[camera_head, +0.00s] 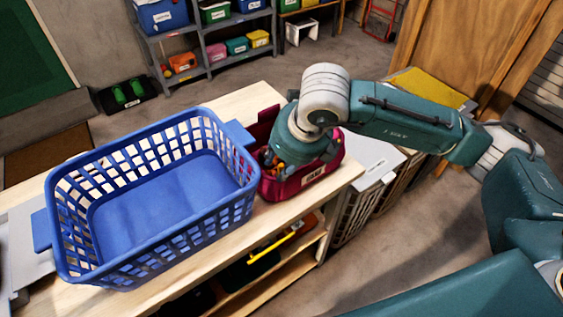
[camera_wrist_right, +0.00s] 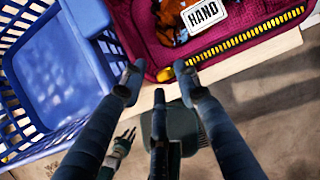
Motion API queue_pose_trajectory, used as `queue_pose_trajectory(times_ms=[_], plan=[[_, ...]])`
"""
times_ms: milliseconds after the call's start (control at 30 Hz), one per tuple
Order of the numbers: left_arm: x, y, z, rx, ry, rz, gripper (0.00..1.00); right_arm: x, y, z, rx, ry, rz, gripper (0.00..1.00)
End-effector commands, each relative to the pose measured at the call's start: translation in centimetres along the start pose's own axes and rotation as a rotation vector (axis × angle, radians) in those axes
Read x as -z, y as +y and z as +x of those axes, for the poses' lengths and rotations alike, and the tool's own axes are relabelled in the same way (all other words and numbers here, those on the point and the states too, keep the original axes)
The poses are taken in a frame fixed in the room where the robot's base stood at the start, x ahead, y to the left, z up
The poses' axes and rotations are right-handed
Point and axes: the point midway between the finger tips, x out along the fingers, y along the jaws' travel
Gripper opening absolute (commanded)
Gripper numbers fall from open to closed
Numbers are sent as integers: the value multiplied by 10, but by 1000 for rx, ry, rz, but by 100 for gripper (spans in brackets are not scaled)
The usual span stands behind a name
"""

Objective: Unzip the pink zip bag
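The pink zip bag (camera_head: 310,182) sits on the wooden workbench, right of the blue basket. Its flap (camera_head: 262,126) stands raised at the back, and mixed items show inside. In the right wrist view the bag (camera_wrist_right: 290,12) fills the top right, with yellow zipper teeth (camera_wrist_right: 245,37) along its edge and a white label inside the outline. My right gripper (camera_wrist_right: 160,82) is open, its fingertips apart. The right fingertip is close to the end of the yellow teeth; I cannot tell whether it touches. In the head view my wrist covers part of the bag and hides the fingers.
The large empty blue basket (camera_head: 213,198) stands right beside the bag, close to my left-hand finger in the wrist view. The bench (camera_head: 243,104) ends just right of the bag, where hampers (camera_head: 362,195) stand. Shelves with bins (camera_head: 215,62) are at the back.

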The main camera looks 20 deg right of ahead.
Motion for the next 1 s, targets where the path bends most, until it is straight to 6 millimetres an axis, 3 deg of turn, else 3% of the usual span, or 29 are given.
queue_pose_trajectory(times_ms=[167, 600, 800, 1000], plan=[[2, 0, 0, -1, 2, 0, 40, -2, 0, -19, 1, -5, 0, 31], [4, 2, 0, -2, 5, 0, 40, -1, 0, -105, 1, -5, 0, 31], [4, 2, 0, -2, 5, 0, 40, 0, 0, -119, 1, -3, -1, 31], [4, 2, 0, -2, 5, 0, 40, 0, 0, -120, 1, -1, -1, 31]])
